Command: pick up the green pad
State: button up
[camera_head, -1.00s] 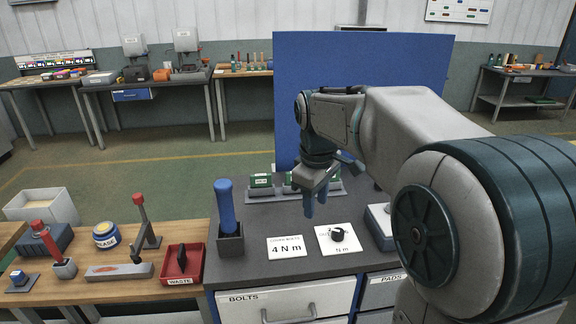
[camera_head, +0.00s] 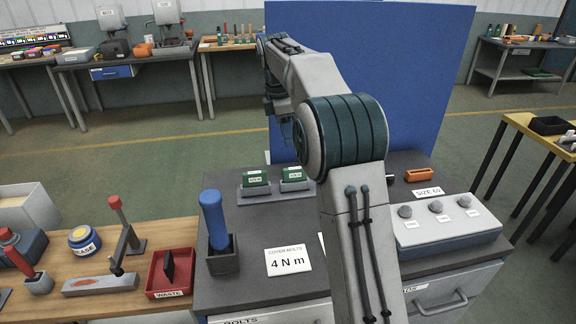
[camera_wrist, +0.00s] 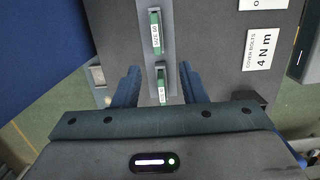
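Two green pads with white labels stand in a grey holder (camera_head: 262,196) on the dark bench top: a left pad (camera_head: 255,178) and a right pad (camera_head: 292,174). In the wrist view one pad (camera_wrist: 156,32) lies ahead of my gripper (camera_wrist: 158,72). The other pad (camera_wrist: 161,86) shows between the two blue fingers, its near end cut off by the gripper body. My gripper is open, with a gap on both sides of that pad in the picture. In the head view my gripper (camera_head: 281,121) is dark, small and partly hidden, above and behind the right pad.
A blue panel (camera_head: 400,60) stands upright along the back of the bench. A blue-handled tool (camera_head: 212,218) stands in a dark holder at the left, by a 4 N m card (camera_head: 288,260). A grey box with several knobs (camera_head: 445,228) and an orange block (camera_head: 418,174) are at the right.

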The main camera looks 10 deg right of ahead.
aim_at(295, 168)
jog(key=f, duration=0.8)
jog(key=shift+w+d, duration=0.3)
jog(key=shift+d, duration=0.1)
jog(key=f, duration=0.1)
jog(key=d+f+p, duration=0.1)
jog(key=f, duration=0.1)
jog(key=f+p, duration=0.1)
jog(key=shift+d+f, duration=0.15)
jog(key=shift+d, duration=0.2)
jog(key=shift+f, duration=0.6)
grip_shut()
